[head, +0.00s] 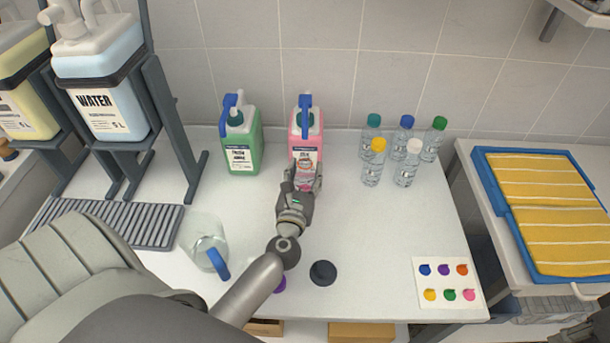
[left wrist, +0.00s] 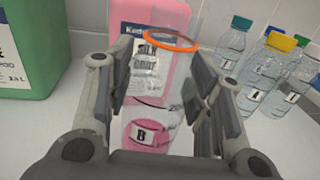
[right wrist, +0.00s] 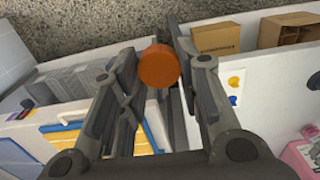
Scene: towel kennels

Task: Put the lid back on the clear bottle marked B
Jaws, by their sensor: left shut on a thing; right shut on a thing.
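The clear bottle marked B shows in the left wrist view, with an orange ring (left wrist: 160,40) at its open top and a white B label on pink (left wrist: 148,135) low down. My left gripper (head: 304,178) is shut on it, in front of the pink jug (head: 306,138); it also shows in the left wrist view (left wrist: 165,100). In the head view the gripper largely hides the bottle. In the right wrist view an orange round lid (right wrist: 158,66) sits between the fingertips of my right gripper (right wrist: 158,85), which is shut on it. The right gripper is out of the head view.
A green jug (head: 241,140) stands left of the pink one. Several capped water bottles (head: 372,165) stand at the right back. The counter's right middle is clear.

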